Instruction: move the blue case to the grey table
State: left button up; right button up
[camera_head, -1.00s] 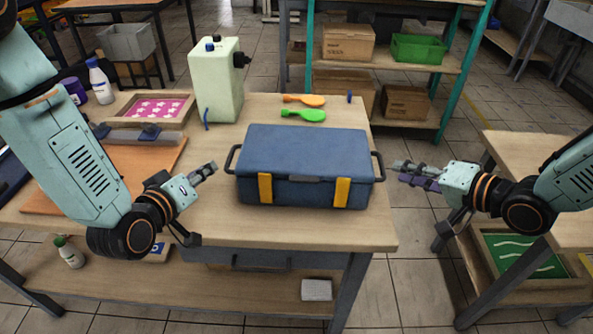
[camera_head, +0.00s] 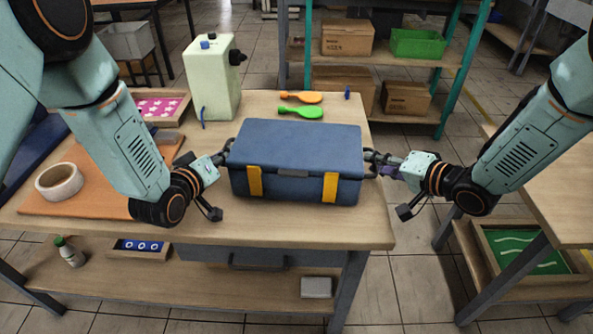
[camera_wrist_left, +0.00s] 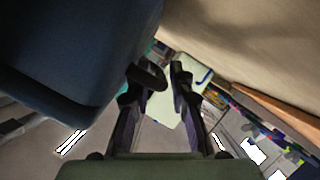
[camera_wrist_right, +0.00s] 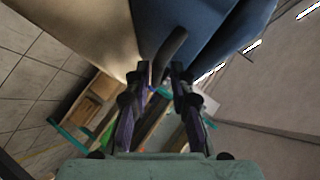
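The blue case (camera_head: 295,150), with two yellow latches and dark side handles, stands upright near the front right of the wooden table (camera_head: 300,228). I cannot tell whether it is slightly raised. My left gripper (camera_head: 226,154) is at its left handle, which shows between the fingers in the left wrist view (camera_wrist_left: 160,75), with a gap beside one finger. My right gripper (camera_head: 371,163) is at the right handle. In the right wrist view (camera_wrist_right: 163,75) that handle lies between the fingers; firm contact is unclear. A grey-topped table (camera_head: 575,15) shows partly at the far upper right.
A tape roll (camera_head: 59,182) lies left. Another wooden table (camera_head: 560,185) stands right, across a floor gap. A shelf (camera_head: 390,62) stands behind.

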pick_arm(q)
jog(key=shift+s, duration=0.1)
jog(key=shift+d+f, duration=0.1)
jog(key=shift+d, duration=0.1)
jog(key=shift+c, duration=0.8)
pick_arm(e)
jog(key=shift+w+d+f, duration=0.1)
jog(key=shift+d, duration=0.15)
jog(key=shift+c, duration=0.9)
pick_arm(q)
jog(key=shift+w, duration=0.2)
jog(key=shift+c, duration=0.8)
pick_arm(e)
jog(key=shift+c, duration=0.8)
pick_arm(q)
jog(key=shift+s+f, duration=0.1)
grip_shut()
pick_arm(e)
jog(key=shift+a, duration=0.1)
grip_shut()
